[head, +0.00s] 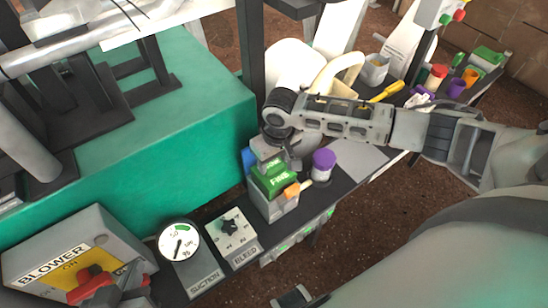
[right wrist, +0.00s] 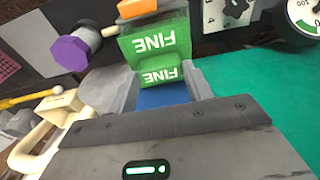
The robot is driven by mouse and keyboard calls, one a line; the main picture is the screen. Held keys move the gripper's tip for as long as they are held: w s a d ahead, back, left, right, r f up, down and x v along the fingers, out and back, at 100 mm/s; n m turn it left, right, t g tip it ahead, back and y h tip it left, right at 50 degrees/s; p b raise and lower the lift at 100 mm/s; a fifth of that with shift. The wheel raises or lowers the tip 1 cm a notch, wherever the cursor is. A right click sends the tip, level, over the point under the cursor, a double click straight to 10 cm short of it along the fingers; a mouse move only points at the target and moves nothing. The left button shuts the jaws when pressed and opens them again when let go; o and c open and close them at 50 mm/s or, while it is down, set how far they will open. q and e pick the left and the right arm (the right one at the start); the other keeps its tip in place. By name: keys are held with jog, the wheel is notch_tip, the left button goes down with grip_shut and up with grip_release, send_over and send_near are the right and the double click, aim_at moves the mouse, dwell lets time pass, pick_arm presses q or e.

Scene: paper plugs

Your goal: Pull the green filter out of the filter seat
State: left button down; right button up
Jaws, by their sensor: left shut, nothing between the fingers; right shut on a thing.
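The green filter (head: 272,182), marked FINE, sits upright in the top of a grey box, the filter seat (head: 276,208), which has an orange tab (head: 292,190) at its side. My right gripper (head: 278,155) reaches down from above and is shut on the filter's upper part. In the right wrist view the green filter (right wrist: 158,48) shows between the grey fingers (right wrist: 155,85). How deep the filter sits in the seat is hard to tell.
A purple-capped jar (head: 322,166) stands close right of the seat. A blue piece (head: 248,160) is just behind it. The BLEED dial (head: 232,234) and SUCTION gauge (head: 180,243) lie to the left. A green block (head: 190,120) fills the left rear. Loose items crowd the bench's far right.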

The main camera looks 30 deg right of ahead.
jog(key=shift+r, duration=0.15)
dwell(0.3)
jog(key=shift+r+p, duration=1.55)
jog(key=shift+p, duration=0.85)
